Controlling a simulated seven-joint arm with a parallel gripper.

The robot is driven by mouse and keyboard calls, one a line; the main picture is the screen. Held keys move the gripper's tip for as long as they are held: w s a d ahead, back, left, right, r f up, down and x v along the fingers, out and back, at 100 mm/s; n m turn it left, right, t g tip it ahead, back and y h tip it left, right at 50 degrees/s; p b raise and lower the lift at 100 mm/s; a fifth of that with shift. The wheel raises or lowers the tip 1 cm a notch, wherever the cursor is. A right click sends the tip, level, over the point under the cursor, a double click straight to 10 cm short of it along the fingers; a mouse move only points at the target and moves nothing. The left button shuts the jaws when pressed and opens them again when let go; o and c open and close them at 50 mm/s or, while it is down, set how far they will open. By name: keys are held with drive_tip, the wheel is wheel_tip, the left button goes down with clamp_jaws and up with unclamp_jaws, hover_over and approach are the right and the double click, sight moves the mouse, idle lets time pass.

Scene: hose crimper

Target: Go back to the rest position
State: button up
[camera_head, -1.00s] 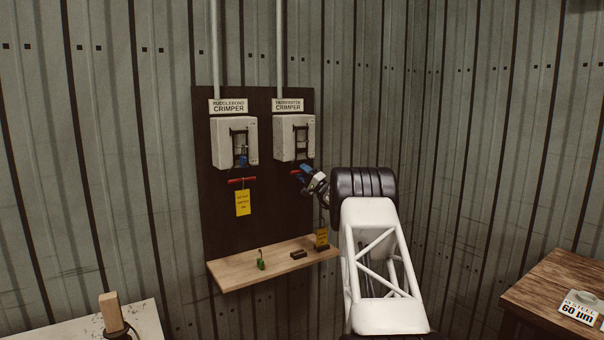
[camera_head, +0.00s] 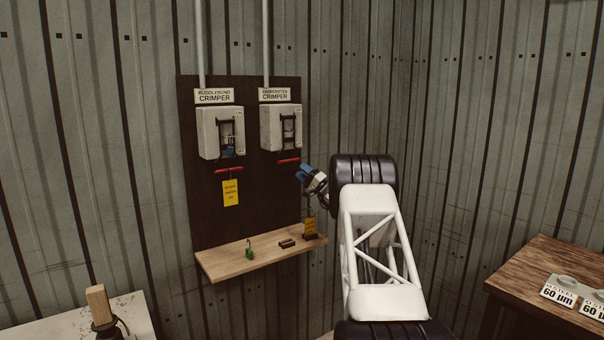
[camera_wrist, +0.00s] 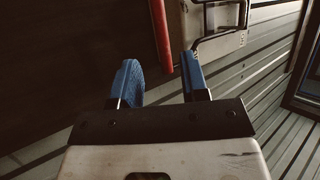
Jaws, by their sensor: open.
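My gripper (camera_head: 304,174) shows in the head view just right of and below the right crimper's red handle (camera_head: 288,161). In the wrist view its two blue fingers (camera_wrist: 162,82) stand apart with nothing between them. The red handle (camera_wrist: 162,35) lies ahead of the fingers there, and I see no contact. The right crimper (camera_head: 281,128) is a white box with a black frame on the dark board. The left crimper (camera_head: 221,132) has a small blue item in its frame and its own red handle (camera_head: 229,169) below.
A wooden shelf (camera_head: 218,268) under the board holds a green hooked item (camera_head: 249,252) and small dark blocks (camera_head: 287,243). Yellow tags hang below the handles. A wooden table (camera_head: 525,285) with white labelled items is at right. A pale table (camera_head: 60,325) is at lower left.

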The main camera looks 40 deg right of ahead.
idle(0.3)
